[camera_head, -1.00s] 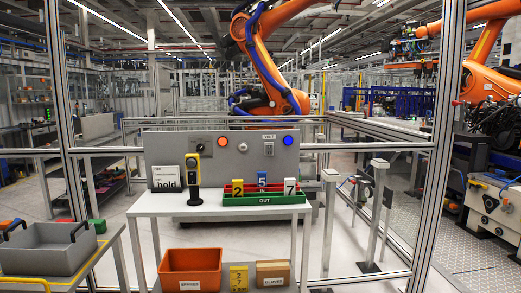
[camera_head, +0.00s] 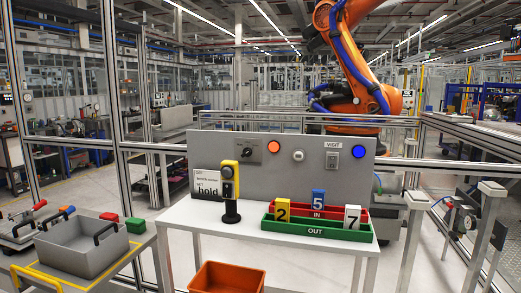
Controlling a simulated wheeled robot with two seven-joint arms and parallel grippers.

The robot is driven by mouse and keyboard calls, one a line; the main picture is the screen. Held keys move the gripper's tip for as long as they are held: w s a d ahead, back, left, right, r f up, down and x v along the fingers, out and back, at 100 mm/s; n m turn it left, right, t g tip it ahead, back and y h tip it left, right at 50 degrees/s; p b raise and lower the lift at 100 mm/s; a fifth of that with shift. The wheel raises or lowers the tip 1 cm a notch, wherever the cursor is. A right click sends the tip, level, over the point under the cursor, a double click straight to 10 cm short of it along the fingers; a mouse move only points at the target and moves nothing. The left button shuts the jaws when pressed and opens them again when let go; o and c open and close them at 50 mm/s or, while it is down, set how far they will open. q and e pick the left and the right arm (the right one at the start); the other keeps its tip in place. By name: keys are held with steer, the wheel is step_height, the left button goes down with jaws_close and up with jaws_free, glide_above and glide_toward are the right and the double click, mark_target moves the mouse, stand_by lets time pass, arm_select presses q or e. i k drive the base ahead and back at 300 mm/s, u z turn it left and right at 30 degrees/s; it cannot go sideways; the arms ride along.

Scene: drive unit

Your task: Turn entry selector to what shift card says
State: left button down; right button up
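A grey control panel (camera_head: 290,178) stands at the back of the white table. A dark selector knob (camera_head: 246,147) sits on a small plate at its upper left; its pointer direction is too small to read. The shift card (camera_head: 206,186), white with a dark top and the large word "hold", leans at the panel's left end. Its smaller print is hard to read, and its right edge is near a yellow and black device (camera_head: 229,178) on a stand. Neither of my grippers is in view.
The panel also bears an orange button (camera_head: 274,148), a white button (camera_head: 298,156), a blue button (camera_head: 359,153) and a VISIT switch (camera_head: 332,160). Red and green trays (camera_head: 316,230) with number tags stand on the table's right. A grey bin (camera_head: 82,247) is at left, an orange bin (camera_head: 226,278) below.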

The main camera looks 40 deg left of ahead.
mark_target(246, 152)
steer(key=u, duration=0.7)
steer(key=i, duration=0.95)
steer(key=u, duration=1.05)
